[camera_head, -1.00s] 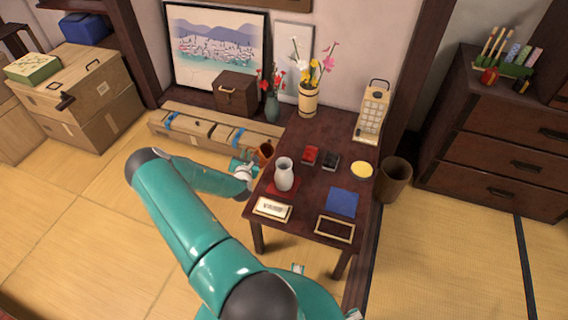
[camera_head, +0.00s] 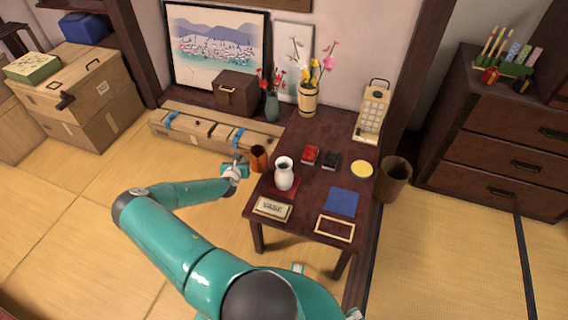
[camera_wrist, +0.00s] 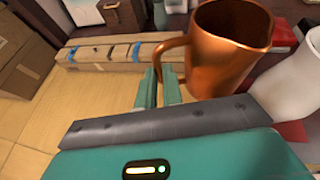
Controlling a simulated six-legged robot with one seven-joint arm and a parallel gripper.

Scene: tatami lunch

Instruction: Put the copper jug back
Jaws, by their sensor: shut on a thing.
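The copper jug (camera_head: 259,159) is at the left edge of the low dark table (camera_head: 300,212), left of and behind the white vase (camera_head: 284,176). In the wrist view the jug (camera_wrist: 230,48) looks close to upright, mouth up, its handle toward my fingers. My gripper (camera_head: 243,170) is shut on the jug's handle; the fingers (camera_wrist: 159,75) also show in the wrist view. I cannot tell whether the jug's base touches the table; its lower part is partly hidden in the wrist view.
The vase stands on a red mat (camera_head: 293,193), close right of the jug. A "VASE" sign (camera_head: 272,208), empty frame (camera_head: 335,228), blue square (camera_head: 342,202), yellow disc (camera_head: 362,169), red box (camera_head: 310,154) and black box (camera_head: 331,161) lie on the table. Long cartons (camera_head: 205,132) lie behind.

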